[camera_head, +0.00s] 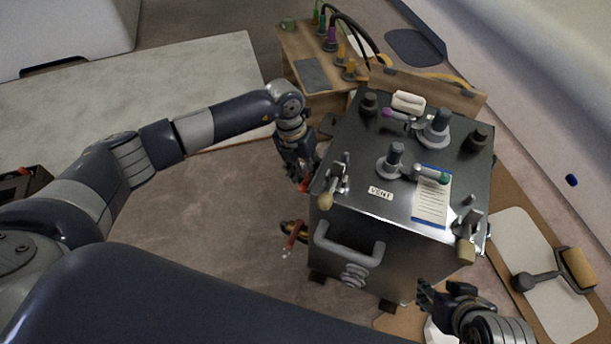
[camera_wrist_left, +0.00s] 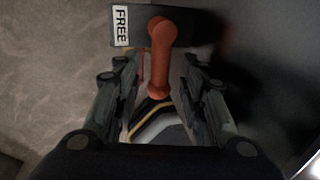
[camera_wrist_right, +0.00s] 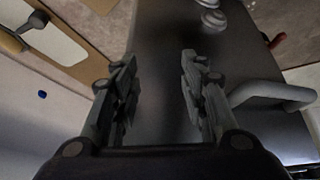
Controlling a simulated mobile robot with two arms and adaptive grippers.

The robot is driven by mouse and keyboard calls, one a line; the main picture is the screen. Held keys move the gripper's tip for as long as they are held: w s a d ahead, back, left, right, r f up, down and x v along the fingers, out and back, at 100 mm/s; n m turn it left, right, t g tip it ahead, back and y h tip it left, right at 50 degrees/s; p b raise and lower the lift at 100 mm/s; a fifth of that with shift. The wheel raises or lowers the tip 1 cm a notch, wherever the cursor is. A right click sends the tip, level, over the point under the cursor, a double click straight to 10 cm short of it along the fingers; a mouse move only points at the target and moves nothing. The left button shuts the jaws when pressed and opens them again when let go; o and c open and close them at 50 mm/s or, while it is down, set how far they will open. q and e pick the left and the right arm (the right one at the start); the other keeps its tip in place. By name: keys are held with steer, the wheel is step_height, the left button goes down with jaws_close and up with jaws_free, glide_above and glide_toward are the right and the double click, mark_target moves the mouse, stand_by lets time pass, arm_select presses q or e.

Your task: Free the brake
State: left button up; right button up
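A red lever (camera_wrist_left: 160,62) sits on a dark plate with a "FREE" label (camera_wrist_left: 121,26) in the left wrist view. My left gripper (camera_wrist_left: 158,85) is open, with a finger on each side of the lever and visible gaps to it. In the head view the left gripper (camera_head: 303,178) is at the left side of the dark metal box (camera_head: 360,250), and a bit of red shows at its fingertips. My right gripper (camera_wrist_right: 160,75) is open and empty in front of the box, near its lower right in the head view (camera_head: 437,296).
The box top carries several knobs and levers and a "VENT" label (camera_head: 381,193). A wooden bench (camera_head: 305,45) with cables stands behind.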

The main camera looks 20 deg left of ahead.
arm_select(q)
steer(key=shift+d+f, duration=0.1)
steer(key=shift+f, duration=0.4)
jaws_close()
